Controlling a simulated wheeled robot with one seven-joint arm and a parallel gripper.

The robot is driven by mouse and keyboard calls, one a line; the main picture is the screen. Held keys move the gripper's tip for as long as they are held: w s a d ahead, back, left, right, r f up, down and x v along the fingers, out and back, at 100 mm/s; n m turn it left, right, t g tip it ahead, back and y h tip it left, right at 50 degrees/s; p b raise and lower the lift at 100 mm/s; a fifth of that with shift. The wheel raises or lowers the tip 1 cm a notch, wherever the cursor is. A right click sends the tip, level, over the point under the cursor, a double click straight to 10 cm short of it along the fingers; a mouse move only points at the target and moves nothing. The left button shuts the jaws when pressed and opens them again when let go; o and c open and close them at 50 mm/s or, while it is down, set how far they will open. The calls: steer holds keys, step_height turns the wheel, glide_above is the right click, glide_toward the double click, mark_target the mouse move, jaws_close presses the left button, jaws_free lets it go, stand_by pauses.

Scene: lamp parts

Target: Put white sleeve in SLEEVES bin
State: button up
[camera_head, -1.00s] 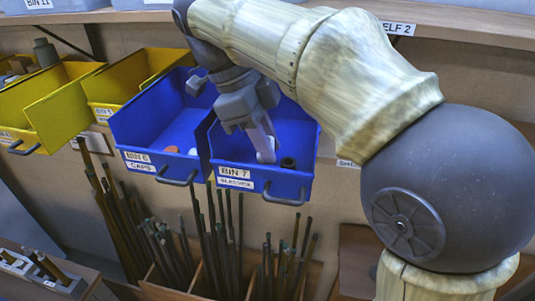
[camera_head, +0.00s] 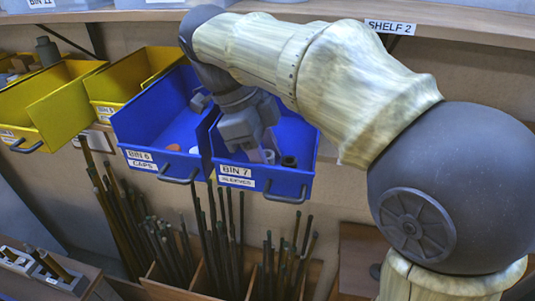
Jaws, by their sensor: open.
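The SLEEVES bin (camera_head: 230,171) is a blue bin labelled BIN 7, SLEEVES. My gripper (camera_head: 257,153) is inside it, pointing down and open, with its fingers partly hidden. A small pale piece (camera_head: 269,157), possibly the white sleeve, shows beside the fingertips near the bin floor. I cannot tell whether the fingers touch it. A dark sleeve (camera_head: 289,161) stands to its right in the same bin.
The blue CAPS bin (camera_head: 135,155), BIN 6, adjoins on the left and holds a few small caps. Yellow bins (camera_head: 50,102) stand further left. Several dark rods (camera_head: 215,240) stand upright in a wooden rack below. A shelf edge (camera_head: 460,32) runs behind my arm.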

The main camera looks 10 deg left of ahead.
steer(key=shift+r, duration=0.2)
steer(key=shift+a+r, duration=0.3)
steer(key=shift+r, duration=0.3)
steer(key=p+v, duration=0.6)
steer(key=v, duration=0.4)
steer(key=shift+r+p, duration=0.25)
steer(key=shift+p, duration=0.15)
steer(key=shift+w+a+f, duration=0.1)
steer(key=shift+a, duration=0.05)
